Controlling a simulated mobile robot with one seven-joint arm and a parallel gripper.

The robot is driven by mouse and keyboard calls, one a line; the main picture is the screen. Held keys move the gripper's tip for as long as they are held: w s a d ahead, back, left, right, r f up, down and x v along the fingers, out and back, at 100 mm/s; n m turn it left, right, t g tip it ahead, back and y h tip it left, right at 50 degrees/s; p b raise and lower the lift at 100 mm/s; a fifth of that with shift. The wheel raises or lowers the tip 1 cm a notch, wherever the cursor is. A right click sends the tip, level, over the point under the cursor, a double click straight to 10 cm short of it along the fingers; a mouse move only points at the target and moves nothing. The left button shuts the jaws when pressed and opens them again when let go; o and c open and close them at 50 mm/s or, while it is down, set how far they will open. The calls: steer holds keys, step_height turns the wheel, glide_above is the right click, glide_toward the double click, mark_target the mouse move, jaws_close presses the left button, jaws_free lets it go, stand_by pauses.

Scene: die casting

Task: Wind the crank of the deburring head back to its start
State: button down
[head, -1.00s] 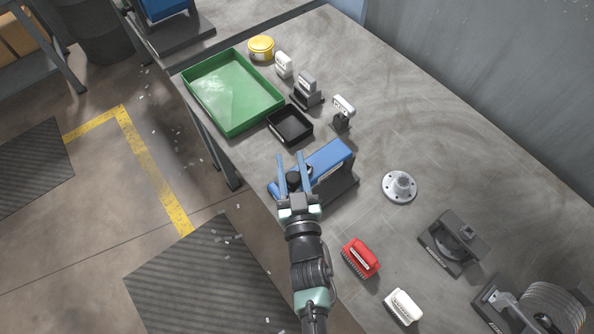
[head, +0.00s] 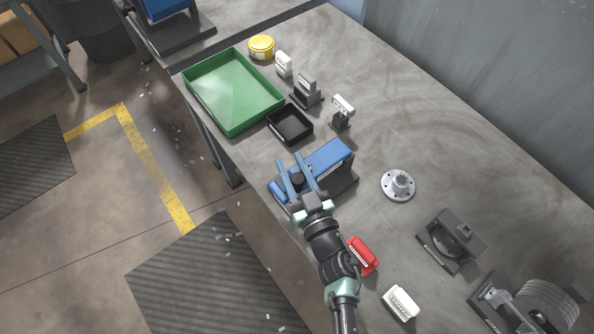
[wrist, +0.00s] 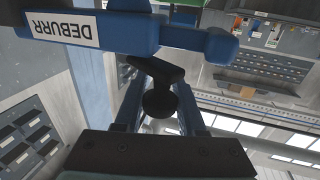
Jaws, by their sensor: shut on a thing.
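The blue deburring head (head: 328,158), on a dark base, stands near the table's left edge. Its DEBURR label (wrist: 62,28) shows in the wrist view. The black crank (wrist: 158,70) reaches from under the blue body to a dark round knob (wrist: 160,103). My gripper (head: 289,161) is shut on the crank knob, with one blue finger on each side of it. In the head view the knob (head: 297,181) shows as a dark spot between the fingers. The fingers hide part of the body's left end.
My arm partly covers a red brush (head: 363,256); a white brush (head: 401,303) lies nearby. A flanged metal part (head: 398,184) sits right of the deburring head. A black tray (head: 290,124) and green tray (head: 233,92) stand behind.

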steer(key=shift+y, duration=0.3)
steer(key=shift+s+d+f+n+g+y+b, duration=0.1)
steer(key=shift+s+f+n+g+y+b, duration=0.15)
steer(key=shift+n+g+y+b, duration=0.4)
steer(key=shift+r+n+y+b, duration=0.1)
steer(key=shift+n+y+b, duration=0.25)
steer(key=shift+y+b, duration=0.1)
steer(key=shift+r, duration=0.1)
